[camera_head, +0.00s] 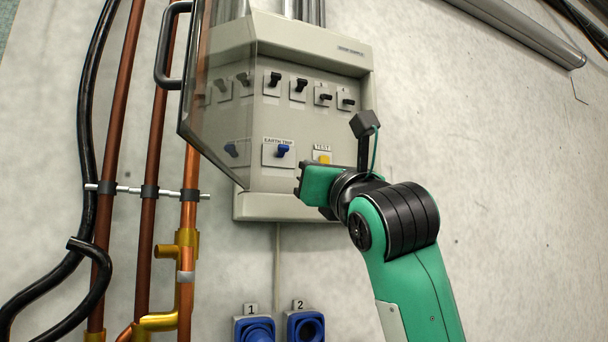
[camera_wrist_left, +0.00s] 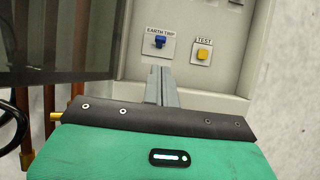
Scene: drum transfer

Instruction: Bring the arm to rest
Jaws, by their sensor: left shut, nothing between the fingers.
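My left gripper (camera_head: 302,182) is green and black and hovers in front of the lower right part of a beige switch panel (camera_head: 357,62). In the left wrist view its narrow grey fingers (camera_wrist_left: 160,72) are together with nothing between them. They point towards the panel below a blue EARTH TRIP switch (camera_wrist_left: 160,41), which also shows in the head view (camera_head: 283,150). A yellow TEST button (camera_wrist_left: 202,54) is to the right of the fingertips. I cannot tell whether the fingers touch the panel. My right gripper is not in view.
A clear cover (camera_head: 215,110) with a dark handle (camera_head: 165,50) stands open at the panel's left. Copper pipes (camera_head: 150,150) and black cables (camera_head: 88,130) run further left. Blue sockets (camera_head: 255,329) sit below. The wall to the right is mostly clear.

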